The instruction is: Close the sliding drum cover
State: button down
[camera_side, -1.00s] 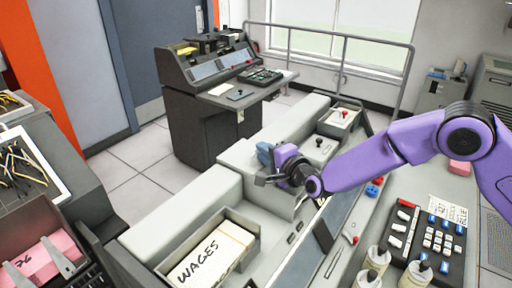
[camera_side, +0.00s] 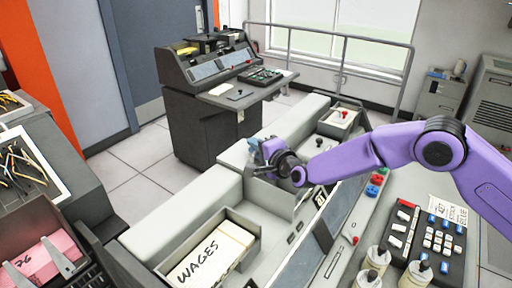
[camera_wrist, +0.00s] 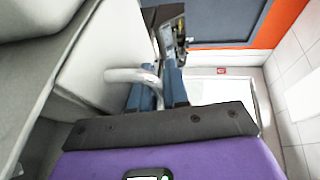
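A light curved handle bar (camera_wrist: 132,75) shows in the wrist view, bending out from a pale grey rounded surface, which appears to be the drum cover (camera_wrist: 95,62). My gripper (camera_wrist: 157,88) has its two blue fingers close together, with the end of the bar between them. In the side view my gripper (camera_side: 266,152) is low at the middle of the grey machine, beside its pale housing. A grey panel (camera_side: 268,197) stands just below it. My wrist hides the handle there, and how far the cover is open is hard to tell.
A tray (camera_side: 250,232) of cards marked WAGES lies at the machine's front left. A keypad (camera_side: 433,236) and several pale bottles (camera_side: 376,258) stand at the right. A dark console (camera_side: 205,110) stands behind. Red and blue knobs (camera_side: 376,184) lie right of my gripper.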

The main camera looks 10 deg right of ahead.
jog(key=shift+s+d, duration=1.5)
jog(key=c, duration=1.5)
grip_release()
jog(key=v, duration=1.7)
jog(key=shift+s+d, duration=0.1)
jog(key=shift+s, duration=0.1)
